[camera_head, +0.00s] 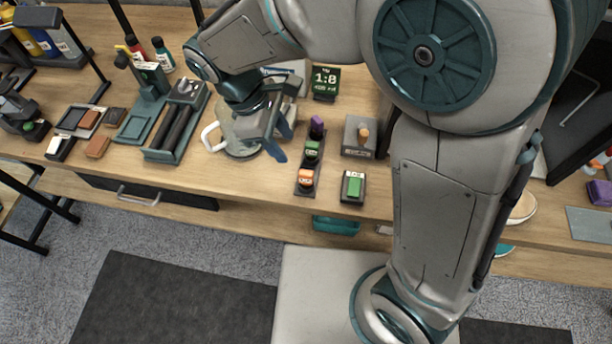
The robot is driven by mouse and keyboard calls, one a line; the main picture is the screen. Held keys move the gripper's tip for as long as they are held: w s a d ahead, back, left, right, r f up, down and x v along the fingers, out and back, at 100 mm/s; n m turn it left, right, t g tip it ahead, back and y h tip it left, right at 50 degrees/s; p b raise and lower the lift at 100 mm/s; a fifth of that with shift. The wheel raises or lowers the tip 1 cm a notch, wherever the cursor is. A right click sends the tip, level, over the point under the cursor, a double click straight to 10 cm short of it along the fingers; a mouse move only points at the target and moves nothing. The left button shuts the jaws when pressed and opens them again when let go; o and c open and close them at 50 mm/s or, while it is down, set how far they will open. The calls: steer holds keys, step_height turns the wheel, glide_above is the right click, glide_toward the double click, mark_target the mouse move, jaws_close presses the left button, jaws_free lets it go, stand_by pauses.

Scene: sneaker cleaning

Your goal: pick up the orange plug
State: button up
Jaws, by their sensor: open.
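The orange plug (305,178) sits at the near end of a dark narrow strip (304,191) on the workbench. A green plug (312,150) and a purple plug (317,125) stand behind it in the same strip. My gripper (281,143) is open, with its blue-grey fingers to the left of the strip, up and left of the orange plug in the picture. It is apart from the orange plug, and I see nothing between the fingers. My wrist partly hides a pale round vessel with a handle (210,137).
A grey block with an orange-brown knob (363,132) and a dark block with a green top (353,186) stand right of the strip. A small sign (325,80) is behind. A rack with dark rollers (180,125) is left. Bare wood (250,185) lies left of the orange plug.

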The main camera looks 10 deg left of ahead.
mark_target(304, 173)
steer(key=x, duration=0.6)
steer(key=shift+d+f, duration=0.15)
steer(key=shift+f, duration=0.05)
steer(key=shift+s+p+x, duration=0.15)
steer(key=shift+x, duration=1.15)
steer(key=shift+s+p+x, duration=0.1)
steer(key=shift+p+x, duration=0.05)
steer(key=shift+x, duration=1.15)
steer(key=shift+d, duration=0.1)
jaws_close()
